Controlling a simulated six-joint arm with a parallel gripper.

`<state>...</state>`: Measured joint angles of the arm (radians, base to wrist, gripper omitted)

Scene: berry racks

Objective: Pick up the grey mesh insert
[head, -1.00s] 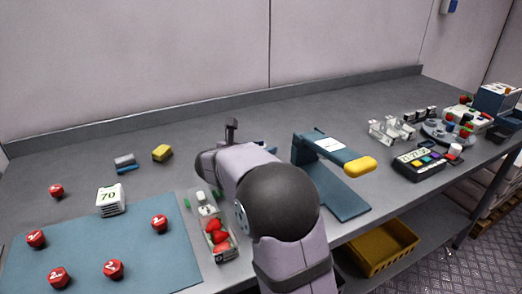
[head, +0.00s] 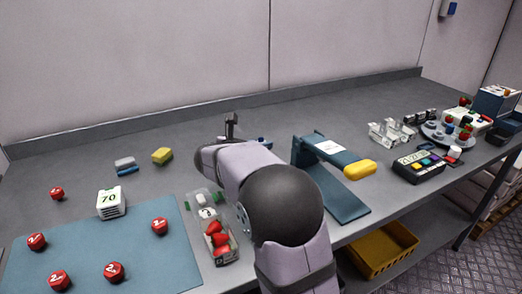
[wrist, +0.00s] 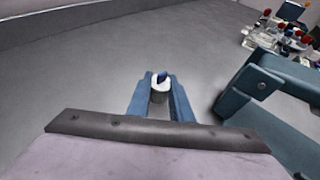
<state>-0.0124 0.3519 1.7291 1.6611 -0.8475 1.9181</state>
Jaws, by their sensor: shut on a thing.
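In the wrist view my gripper (wrist: 161,106) has its two blue fingers closed on a small piece (wrist: 158,98). The piece has a grey body and a white round top with a dark blue bit on it. I cannot make out any mesh on it. In the head view my own arm hides most of the gripper and the held piece.
A clear punnet with red berries (head: 218,240) stands left of my arm. A blue stand with a yellow end (head: 342,150) is to the right. A blue mat (head: 100,245) with red pucks lies at the left. The back of the bench is mostly clear.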

